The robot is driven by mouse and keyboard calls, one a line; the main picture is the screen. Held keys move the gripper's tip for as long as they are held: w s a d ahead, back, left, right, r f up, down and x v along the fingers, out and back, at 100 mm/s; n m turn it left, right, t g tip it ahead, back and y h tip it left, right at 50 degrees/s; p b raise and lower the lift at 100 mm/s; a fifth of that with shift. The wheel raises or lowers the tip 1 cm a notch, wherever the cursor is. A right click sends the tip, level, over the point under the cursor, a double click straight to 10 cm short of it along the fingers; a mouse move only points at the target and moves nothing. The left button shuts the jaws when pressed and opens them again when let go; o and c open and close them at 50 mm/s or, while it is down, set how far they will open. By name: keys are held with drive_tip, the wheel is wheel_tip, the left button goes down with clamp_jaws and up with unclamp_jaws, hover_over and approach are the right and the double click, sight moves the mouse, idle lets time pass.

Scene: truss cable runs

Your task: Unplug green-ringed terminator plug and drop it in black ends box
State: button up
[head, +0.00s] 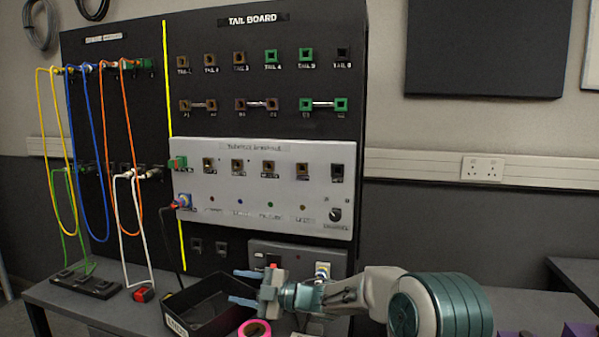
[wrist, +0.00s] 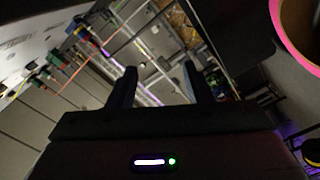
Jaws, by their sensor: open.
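Other green-framed sockets (head: 306,54) show on the tail board (head: 225,95). The black box (head: 200,318), with a pale label on its front, stands open on the bench; no plug is visible inside it. My gripper (head: 243,288) is open and empty, pointing left over the box's right side, well below the panel. Its two fingers (wrist: 158,82) show apart in the wrist view with nothing between them.
A blue plug (head: 184,201) with a dark cable hanging down sits below the green piece. Yellow, blue, orange, green and white cables hang at the left. A pink tape roll (head: 254,329) lies right of the box. A grey unit (head: 290,257) stands behind my arm.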

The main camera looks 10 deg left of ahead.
drive_tip(key=w+d+r+m+t+h+p, duration=0.2)
drive_tip(key=d+r+m+t+h, duration=0.25)
drive_tip(key=d, duration=0.35)
drive_tip(key=w+d+r+m+t+h+p, duration=0.25)
drive_tip(key=d+r+m+t, duration=0.2)
drive_tip(key=d, duration=0.45)
drive_tip(key=s+d+r+m+t+h+p, duration=0.2)
drive_tip(key=s+d+m+h+p, duration=0.15)
drive_tip(key=d+m+h, duration=0.65)
drive_tip(key=s+d+m+g+h+p, duration=0.2)
drive_tip(key=s+d+m+g, duration=0.2)
drive_tip(key=s+d, duration=0.85)
drive_tip(key=s+f+m+g+p, duration=0.1)
drive_tip(key=s+m+g, duration=0.1)
drive_tip(key=s, duration=0.7)
drive_tip(key=s+d+f+m+g+y+p, duration=0.1)
drive_tip(key=s+m+g, duration=0.2)
drive_tip(key=s, duration=0.6)
drive_tip(key=shift+s+f+g+p, duration=0.3)
drive_tip(key=shift+s+g+p, duration=0.05)
drive_tip(key=shift+g+p, duration=0.05)
